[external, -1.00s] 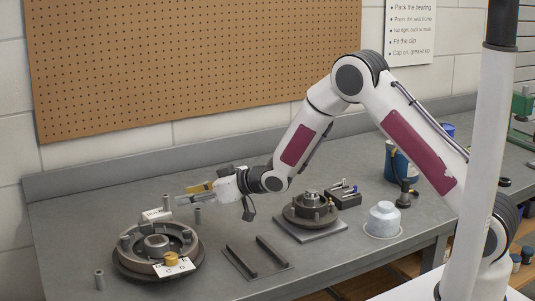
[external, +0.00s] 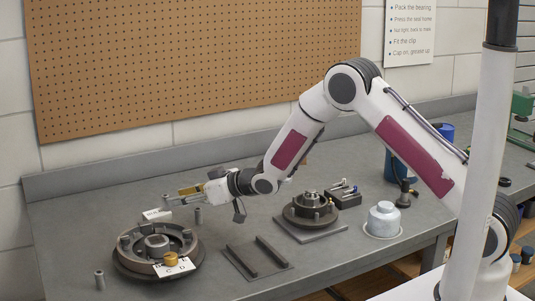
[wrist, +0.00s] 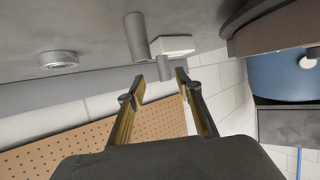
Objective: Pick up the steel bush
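Several plain grey metal cylinders stand on the bench; I cannot tell for sure which is the steel bush. One (external: 198,215) stands just below my gripper in the external view, another (external: 166,201) is by the fingertips, and one (external: 99,280) is at the front left. My gripper (external: 177,196) is low over the bench, pointing left. In the wrist view my gripper (wrist: 161,77) is open and empty. A small grey cylinder (wrist: 165,66) shows between and beyond the fingertips, with a larger cylinder (wrist: 136,37) to its left and a short hollow ring (wrist: 58,60) further left.
A white block (external: 157,215) lies close to the cylinders. A round dark hub (external: 190,262) with lettered cards is in front. A flat plate with two bars (external: 257,257), a second hub (external: 310,210) and a pale blue tub (external: 383,219) stand to the right. The bench's back left is clear.

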